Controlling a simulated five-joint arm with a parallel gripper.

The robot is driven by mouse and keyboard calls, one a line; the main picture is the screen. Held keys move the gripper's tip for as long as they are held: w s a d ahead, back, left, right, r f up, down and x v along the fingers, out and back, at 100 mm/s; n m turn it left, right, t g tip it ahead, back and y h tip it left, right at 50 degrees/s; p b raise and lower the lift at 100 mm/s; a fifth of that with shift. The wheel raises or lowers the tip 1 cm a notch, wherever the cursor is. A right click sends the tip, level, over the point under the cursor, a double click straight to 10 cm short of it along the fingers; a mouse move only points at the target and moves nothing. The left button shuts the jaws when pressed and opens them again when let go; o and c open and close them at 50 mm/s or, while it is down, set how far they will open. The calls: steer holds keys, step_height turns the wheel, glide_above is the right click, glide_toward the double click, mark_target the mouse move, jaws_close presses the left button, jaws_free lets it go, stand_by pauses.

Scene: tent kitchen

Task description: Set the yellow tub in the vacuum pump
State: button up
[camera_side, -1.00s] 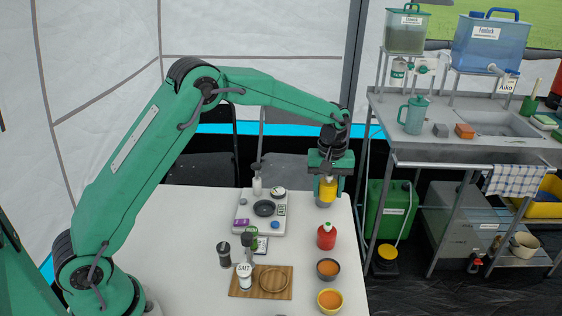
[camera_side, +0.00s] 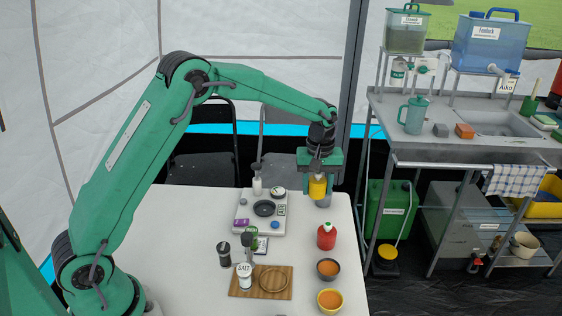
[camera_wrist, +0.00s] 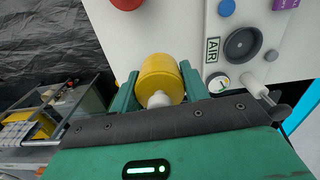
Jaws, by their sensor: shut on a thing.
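The yellow tub (camera_side: 317,187) is between the fingers of my gripper (camera_side: 319,184), which is shut on it and holds it above the far right part of the table. In the wrist view the tub (camera_wrist: 160,73) sits between the two green fingers, with a white round part at its near end. The vacuum pump (camera_side: 243,224) is a pale box left of my gripper, with a dark round recess, knobs and a gauge. In the wrist view the pump (camera_wrist: 232,70) is right of the tub, apart from it, and bears an AIR label.
A grey round object (camera_side: 323,201) stands under the tub. A red bottle (camera_side: 326,236) and two bowls (camera_side: 328,269) of orange food stand along the table's right side. A wooden board (camera_side: 244,289) with a salt shaker (camera_side: 245,275) and a dark grinder (camera_side: 224,255) are nearer. Bare table lies left.

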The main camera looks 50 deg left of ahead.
steer(key=s+a+n, duration=0.3)
steer(key=s+a, duration=0.6)
steer(key=a, duration=0.2)
steer(key=shift+f+n, duration=0.2)
steer(key=shift+n, duration=0.2)
steer(key=shift+s+f, duration=0.1)
steer(key=shift+f, duration=0.05)
steer(key=shift+f, duration=2.8)
steer(key=shift+r, duration=0.8)
stand_by(2.8)
